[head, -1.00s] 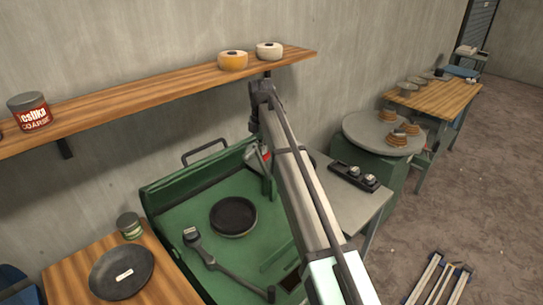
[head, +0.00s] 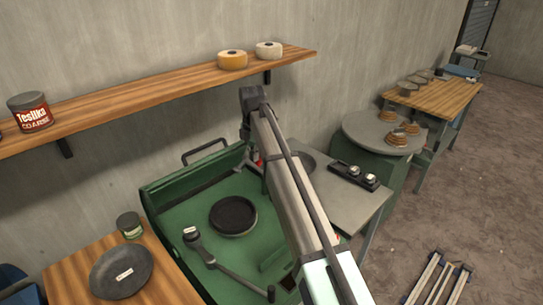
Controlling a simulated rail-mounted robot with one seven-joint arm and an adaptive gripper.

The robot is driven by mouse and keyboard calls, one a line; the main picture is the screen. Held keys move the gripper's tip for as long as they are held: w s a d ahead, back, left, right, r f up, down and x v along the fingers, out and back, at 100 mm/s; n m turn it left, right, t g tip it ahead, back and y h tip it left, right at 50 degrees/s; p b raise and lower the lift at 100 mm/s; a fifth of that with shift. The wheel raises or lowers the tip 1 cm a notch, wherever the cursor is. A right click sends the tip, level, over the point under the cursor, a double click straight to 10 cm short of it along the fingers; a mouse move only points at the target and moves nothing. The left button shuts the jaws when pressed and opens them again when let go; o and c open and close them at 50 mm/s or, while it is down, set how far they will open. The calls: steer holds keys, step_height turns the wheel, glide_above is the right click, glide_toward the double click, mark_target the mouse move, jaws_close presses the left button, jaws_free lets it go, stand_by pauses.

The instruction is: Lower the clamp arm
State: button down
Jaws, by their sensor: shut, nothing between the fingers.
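My gripper (head: 245,134) points down at the end of my arm, above the back right part of the green machine tub (head: 165,208). It looks shut and empty, though small and dark in this view. A dark round disc (head: 233,215) sits in the middle of the tub. A small grey and red fitting (head: 243,164) shows at the back right, just below my gripper. I cannot tell which of these is the clamp arm. My arm hides the tub's right side.
A wooden shelf (head: 150,93) with cans and two rolls runs along the wall behind. A wooden table (head: 165,285) with a dark plate (head: 121,271) stands at the left. A grey table (head: 345,205) and a round turntable (head: 370,128) stand at the right.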

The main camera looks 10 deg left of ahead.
mark_target(245, 159)
steer(key=shift+s+a+f, duration=1.15)
steer(key=shift+s+a, duration=0.1)
steer(key=shift+s, duration=0.2)
steer(key=shift+s+f, duration=0.1)
steer(key=shift+f, duration=0.05)
steer(key=shift+s+a+f+b, duration=0.3)
steer(key=shift+s+a+f, duration=0.3)
steer(key=shift+f, duration=0.2)
steer(key=shift+r, duration=0.15)
steer(key=shift+r+p, duration=3.15)
steer(key=shift+r, duration=2.75)
